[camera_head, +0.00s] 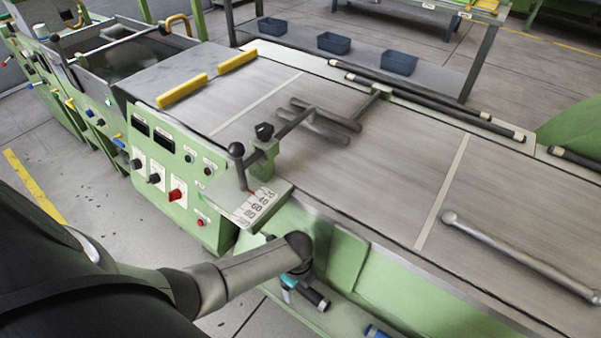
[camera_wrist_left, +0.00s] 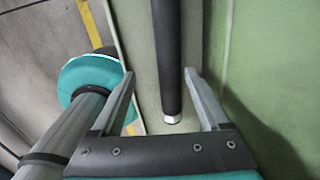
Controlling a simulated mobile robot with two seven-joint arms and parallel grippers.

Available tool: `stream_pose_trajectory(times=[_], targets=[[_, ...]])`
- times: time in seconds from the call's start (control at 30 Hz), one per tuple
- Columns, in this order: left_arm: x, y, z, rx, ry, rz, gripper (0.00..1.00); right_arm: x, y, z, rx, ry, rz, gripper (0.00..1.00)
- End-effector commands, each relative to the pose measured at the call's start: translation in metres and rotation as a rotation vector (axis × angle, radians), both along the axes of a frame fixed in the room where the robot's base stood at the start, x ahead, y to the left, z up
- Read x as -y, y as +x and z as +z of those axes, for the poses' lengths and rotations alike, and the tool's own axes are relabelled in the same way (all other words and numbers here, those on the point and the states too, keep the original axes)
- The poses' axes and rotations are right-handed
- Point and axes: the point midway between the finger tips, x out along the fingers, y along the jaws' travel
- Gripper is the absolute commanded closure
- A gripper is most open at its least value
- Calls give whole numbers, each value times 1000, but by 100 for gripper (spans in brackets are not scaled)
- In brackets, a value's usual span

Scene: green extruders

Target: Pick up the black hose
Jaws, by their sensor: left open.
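My left arm reaches over the green machine's front side in the head view. Its left gripper (camera_head: 289,281) is low beside the front panel, mostly hidden behind the arm's own links. In the left wrist view the left gripper (camera_wrist_left: 160,74) is open, with one grey finger on each side of a black hose (camera_wrist_left: 168,55). The hose has a silver end (camera_wrist_left: 172,119) close to the gripper's palm; its far part runs out of the top of the view. In the head view a short dark piece that looks like the hose's end (camera_head: 313,296) shows beside the gripper.
The green lower ledge (camera_head: 345,316) lies under the gripper, with a blue object (camera_head: 376,331) on it. A control panel (camera_head: 180,172) stands at the left. Other black rods (camera_head: 430,94) lie along the machine's far edge, and a grey bar (camera_head: 520,256) lies on top.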

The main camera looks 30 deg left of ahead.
Motion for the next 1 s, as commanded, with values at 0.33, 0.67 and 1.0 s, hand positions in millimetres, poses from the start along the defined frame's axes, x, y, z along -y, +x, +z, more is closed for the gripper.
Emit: stream_pose_trajectory(times=[0.33, 0.67, 1.0], targets=[[0, 1, -11, 2, 0, 0, 21, -1, 4, -6, 7, 1, 1, 29], [0, 0, -11, 0, 0, 0, 54, -2, 4, -6, 6, 3, 0, 29], [-1, 0, -12, -2, 1, 1, 92, -4, 3, -6, 6, 6, -1, 29]])
